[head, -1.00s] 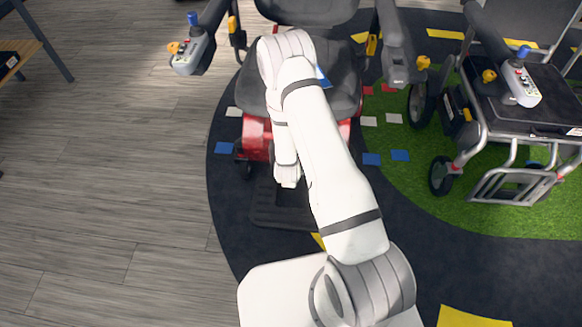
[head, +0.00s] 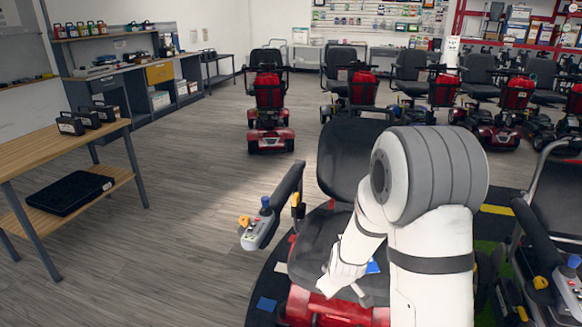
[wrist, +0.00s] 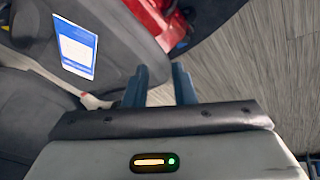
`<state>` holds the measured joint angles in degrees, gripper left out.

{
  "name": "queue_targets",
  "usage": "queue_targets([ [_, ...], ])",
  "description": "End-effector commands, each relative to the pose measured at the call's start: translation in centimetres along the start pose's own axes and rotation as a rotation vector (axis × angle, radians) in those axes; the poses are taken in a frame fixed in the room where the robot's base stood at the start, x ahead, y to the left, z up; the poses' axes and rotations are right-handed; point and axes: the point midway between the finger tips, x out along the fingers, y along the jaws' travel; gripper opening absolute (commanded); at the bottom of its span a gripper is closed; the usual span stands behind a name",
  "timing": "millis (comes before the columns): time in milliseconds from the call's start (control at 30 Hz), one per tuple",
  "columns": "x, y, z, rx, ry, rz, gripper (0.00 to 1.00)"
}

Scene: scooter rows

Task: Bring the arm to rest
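My arm shows in the head view, bent with a big joint high at the right and my white wrist hanging over the seat of a red and dark grey power chair (head: 345,160). My gripper (wrist: 158,75) shows in the wrist view with its two blue-grey fingers apart and nothing between them. A blue and white card (wrist: 75,47) lies on the grey seat, to the left of the fingers; a blue bit of it (head: 373,267) shows beside my arm in the head view. My arm hides part of the chair.
The chair's joystick armrest (head: 262,225) is left of my wrist. Another chair's joystick (head: 570,285) is at the right edge. A wooden bench (head: 60,150) with black cases stands left. Several scooters line the back, one red scooter (head: 268,105) apart. Floor between is clear.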

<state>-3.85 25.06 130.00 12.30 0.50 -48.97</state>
Motion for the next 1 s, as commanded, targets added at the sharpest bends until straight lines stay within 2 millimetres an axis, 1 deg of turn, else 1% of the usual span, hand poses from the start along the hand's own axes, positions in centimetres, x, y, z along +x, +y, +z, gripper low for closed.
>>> queue_targets([
  [33, -4.4, 0.7, -0.8, 0.042, 0.004, -0.008, 0.23],
  [67, -6.2, 0.8, -1.0, 0.069, 0.001, -0.016, 0.23],
  [100, -8.6, 0.9, -1.1, 0.104, -0.004, -0.026, 0.23],
  [167, -12.1, 0.9, -1.1, 0.156, -0.015, -0.040, 0.23],
  [200, -14.5, 0.9, -1.0, 0.189, -0.022, -0.048, 0.23],
  [267, -17.9, 0.8, -0.8, 0.242, -0.035, -0.058, 0.23],
  [300, -20.2, 0.7, -0.5, 0.277, -0.045, -0.063, 0.23],
  [333, -21.9, 0.6, -0.3, 0.303, -0.053, -0.066, 0.23],
  [367, -23.5, 0.5, 0.0, 0.330, -0.062, -0.069, 0.23],
  [400, -25.7, 0.3, 0.4, 0.364, -0.073, -0.071, 0.23],
  [467, -28.9, 0.0, 1.1, 0.417, -0.091, -0.072, 0.23],
  [500, -31.0, -0.2, 1.6, 0.454, -0.105, -0.072, 0.23],
  [600, -35.5, -0.9, 3.0, 0.537, -0.136, -0.066, 0.23],
  [700, -38.9, -1.6, 4.4, 0.609, -0.166, -0.057, 0.23],
  [800, -41.0, -2.2, 5.5, 0.661, -0.188, -0.048, 0.23],
  [900, -42.0, -2.6, 6.2, 0.689, -0.203, -0.043, 0.23],
  [1000, -42.2, -2.7, 6.5, 0.700, -0.208, -0.041, 0.23],
])
